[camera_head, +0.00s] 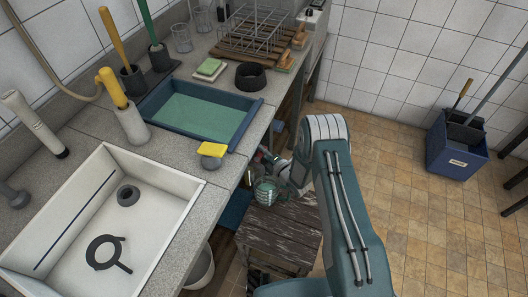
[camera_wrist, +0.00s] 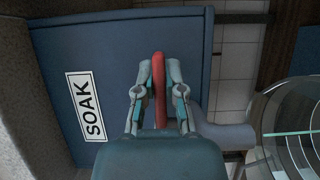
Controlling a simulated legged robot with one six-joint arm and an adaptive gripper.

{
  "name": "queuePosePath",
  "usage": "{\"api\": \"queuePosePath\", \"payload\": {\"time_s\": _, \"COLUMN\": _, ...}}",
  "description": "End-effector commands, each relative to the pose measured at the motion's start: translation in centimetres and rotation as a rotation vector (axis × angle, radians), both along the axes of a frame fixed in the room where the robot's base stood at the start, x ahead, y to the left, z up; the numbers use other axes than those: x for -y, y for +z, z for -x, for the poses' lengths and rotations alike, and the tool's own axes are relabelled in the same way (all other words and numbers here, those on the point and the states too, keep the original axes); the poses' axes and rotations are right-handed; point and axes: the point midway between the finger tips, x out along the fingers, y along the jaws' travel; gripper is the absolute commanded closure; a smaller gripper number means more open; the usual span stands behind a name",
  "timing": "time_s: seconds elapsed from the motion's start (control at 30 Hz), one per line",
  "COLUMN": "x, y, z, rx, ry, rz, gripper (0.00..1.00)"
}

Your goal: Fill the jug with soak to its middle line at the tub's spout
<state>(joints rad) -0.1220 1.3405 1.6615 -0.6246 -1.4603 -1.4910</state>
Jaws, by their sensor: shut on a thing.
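The blue tub (camera_head: 252,112) holds green liquid on the counter. In the wrist view its wall (camera_wrist: 150,30) bears a label reading SOAK (camera_wrist: 86,107). My gripper (camera_wrist: 159,88) is shut on a red lever (camera_wrist: 159,64) in front of that wall. A grey spout (camera_wrist: 228,134) shows to the right of the lever. The clear jug (camera_wrist: 297,125) is beside the spout's end, with several pale lines on it. In the head view the jug (camera_head: 265,193) appears at the wooden stool (camera_head: 285,228), beside my gripper (camera_head: 268,163). I cannot tell its liquid level.
A white sink (camera_head: 75,235) with a black ring-shaped thing (camera_head: 105,253) is at the left. A wire rack (camera_head: 250,35) stands at the back. A blue bucket (camera_head: 455,158) is on the open tiled floor at right.

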Motion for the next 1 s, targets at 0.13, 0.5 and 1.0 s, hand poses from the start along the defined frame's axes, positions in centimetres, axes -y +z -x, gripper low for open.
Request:
{"api": "queuePosePath", "payload": {"time_s": 0.13, "x": -0.09, "y": -0.53, "z": 0.08, "rx": -0.014, "ry": 0.056, "rz": 0.005, "gripper": 1.0}}
{"api": "queuePosePath", "payload": {"time_s": 0.5, "x": -0.33, "y": -0.59, "z": 0.07, "rx": -0.015, "ry": 0.103, "rz": 0.005, "gripper": 1.0}}
{"api": "queuePosePath", "payload": {"time_s": 1.0, "x": -0.39, "y": -0.33, "z": 0.0, "rx": -0.009, "ry": 0.103, "rz": 0.003, "gripper": 0.51}}
